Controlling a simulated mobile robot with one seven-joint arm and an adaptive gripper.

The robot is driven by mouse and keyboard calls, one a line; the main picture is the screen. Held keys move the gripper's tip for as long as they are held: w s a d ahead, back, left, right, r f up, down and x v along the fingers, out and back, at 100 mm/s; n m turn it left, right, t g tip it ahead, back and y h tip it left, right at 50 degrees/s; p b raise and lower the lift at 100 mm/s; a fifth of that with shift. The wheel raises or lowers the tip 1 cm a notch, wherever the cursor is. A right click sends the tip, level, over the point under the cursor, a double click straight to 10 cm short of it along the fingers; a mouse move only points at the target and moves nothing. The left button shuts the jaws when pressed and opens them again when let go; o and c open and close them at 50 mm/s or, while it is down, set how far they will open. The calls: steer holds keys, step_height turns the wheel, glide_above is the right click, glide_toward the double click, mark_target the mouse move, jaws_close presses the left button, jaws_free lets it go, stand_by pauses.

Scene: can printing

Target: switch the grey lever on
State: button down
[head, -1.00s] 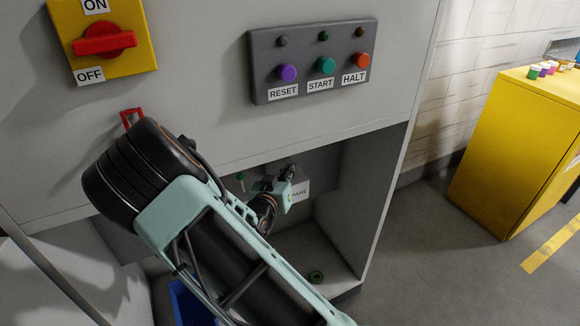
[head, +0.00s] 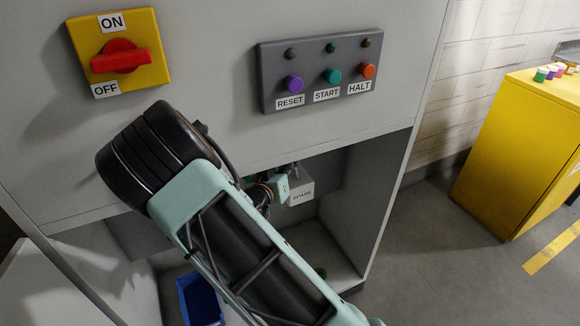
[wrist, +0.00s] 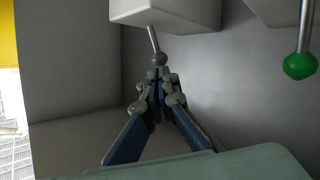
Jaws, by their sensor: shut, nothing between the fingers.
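The grey lever (wrist: 153,40) shows in the wrist view as a thin rod with a dark grey ball tip, hanging from the underside of a pale box (wrist: 165,12). My gripper (wrist: 159,76) is shut and empty. Its fingertips are right at the ball in the picture; I cannot tell whether they touch it. In the head view my gripper (head: 285,180) is small, inside the recess beside the box labelled SPARE (head: 302,187); I cannot make out the lever clearly there.
A green-tipped lever (wrist: 300,64) hangs to the right in the wrist view. The recess wall (wrist: 75,60) is at its left. Above the recess are a button panel (head: 270,70) and a red rotary switch (head: 121,57). A blue bin (head: 200,300) is low down.

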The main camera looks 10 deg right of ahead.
steer(key=v, duration=0.9)
steer(key=shift+s, duration=0.3)
steer(key=shift+a, duration=0.1)
